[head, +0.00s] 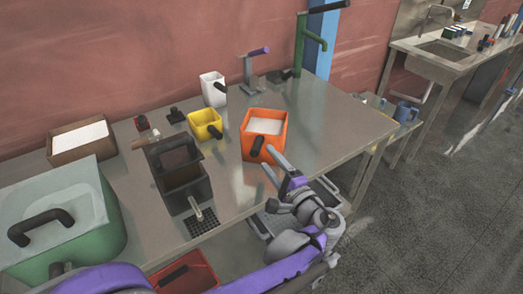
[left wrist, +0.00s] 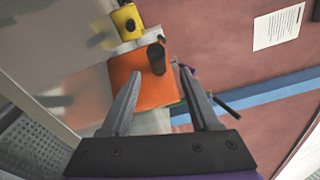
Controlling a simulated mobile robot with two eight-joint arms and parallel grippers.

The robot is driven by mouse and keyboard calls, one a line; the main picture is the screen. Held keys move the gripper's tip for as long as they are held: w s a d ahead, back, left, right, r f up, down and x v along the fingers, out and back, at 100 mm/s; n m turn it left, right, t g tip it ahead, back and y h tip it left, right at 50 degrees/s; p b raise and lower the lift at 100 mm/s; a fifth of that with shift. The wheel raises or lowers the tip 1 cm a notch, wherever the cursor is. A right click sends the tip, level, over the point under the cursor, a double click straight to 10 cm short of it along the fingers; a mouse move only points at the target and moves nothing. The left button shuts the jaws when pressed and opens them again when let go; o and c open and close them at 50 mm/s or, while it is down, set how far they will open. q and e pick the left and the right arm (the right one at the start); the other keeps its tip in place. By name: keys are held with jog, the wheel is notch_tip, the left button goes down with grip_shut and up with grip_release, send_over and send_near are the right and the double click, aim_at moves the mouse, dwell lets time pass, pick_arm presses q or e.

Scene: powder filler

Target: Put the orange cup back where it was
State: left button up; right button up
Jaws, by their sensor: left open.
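The orange cup (head: 277,143), square and filled with white powder, stands upright on the metal table right of the middle. Its black handle (head: 258,146) points toward my left gripper (head: 272,166). The gripper is open, with its fingers just in front of the cup on the handle side. In the left wrist view, the orange cup (left wrist: 127,72) is ahead of the open left gripper (left wrist: 160,72). The black handle (left wrist: 157,58) shows between and just beyond the fingertips; I cannot tell whether they touch it. My right gripper is not in view.
The metal table (head: 335,130) is clear right of the cup. Left of it stand a yellow cup (head: 203,127), a white cup (head: 212,87) and a dark open box (head: 185,182). A green post (head: 300,45) and a purple-handled device (head: 249,68) stand behind.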

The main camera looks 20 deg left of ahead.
pick_arm(q)
jog(key=v, duration=0.5)
jog(key=shift+s, duration=0.1)
jog(key=shift+d, duration=0.1)
dwell(0.3)
